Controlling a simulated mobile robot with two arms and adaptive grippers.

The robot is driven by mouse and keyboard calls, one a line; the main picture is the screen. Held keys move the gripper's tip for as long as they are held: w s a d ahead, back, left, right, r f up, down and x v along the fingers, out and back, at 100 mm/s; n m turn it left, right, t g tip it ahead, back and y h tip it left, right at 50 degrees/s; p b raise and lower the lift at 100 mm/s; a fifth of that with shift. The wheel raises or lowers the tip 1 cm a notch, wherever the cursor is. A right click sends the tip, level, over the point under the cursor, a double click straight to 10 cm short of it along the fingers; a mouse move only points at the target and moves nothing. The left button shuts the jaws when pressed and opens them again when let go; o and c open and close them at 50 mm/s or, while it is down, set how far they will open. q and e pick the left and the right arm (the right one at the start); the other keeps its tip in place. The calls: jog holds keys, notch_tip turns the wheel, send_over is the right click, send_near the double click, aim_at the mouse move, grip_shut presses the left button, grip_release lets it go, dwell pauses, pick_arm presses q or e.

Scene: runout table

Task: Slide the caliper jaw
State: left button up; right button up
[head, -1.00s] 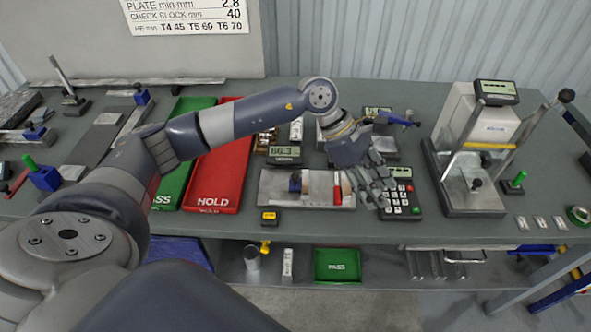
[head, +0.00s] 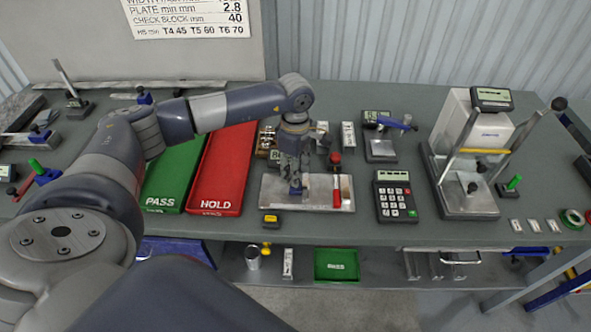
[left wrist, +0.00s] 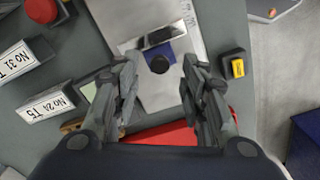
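A flat silver plate (head: 318,203) lies on the bench and carries a small blue block (head: 296,190). I cannot tell for certain which part is the caliper jaw. In the left wrist view the blue block (left wrist: 180,46) has a black knob (left wrist: 159,64) and a dark bar beside it. My left gripper (head: 295,180) points down over the plate at the block. In the left wrist view its fingers (left wrist: 165,85) are apart, with the knob just ahead between them and nothing gripped. A display box (head: 275,155) behind the plate is mostly hidden by my gripper. My right gripper is out of view.
A red-handled tool (head: 337,195) lies on the plate's right part, with a red knob (head: 335,158) behind it. A calculator (head: 395,197) lies to the right. The red HOLD tray (head: 222,175) and green PASS tray (head: 172,180) are left. A small yellow-faced box (head: 270,218) sits in front.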

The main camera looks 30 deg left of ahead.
pick_arm(q)
jog(key=shift+f, duration=1.15)
grip_shut()
jog(key=w+d+b, duration=0.1)
jog(key=d, duration=0.1)
jog(key=w+d+b, duration=0.1)
jog(key=d, duration=0.1)
jog(key=w+d+b, duration=0.1)
jog(key=b, duration=0.1)
jog(key=shift+w+d, duration=0.25)
jog(key=shift+d, duration=0.15)
grip_release()
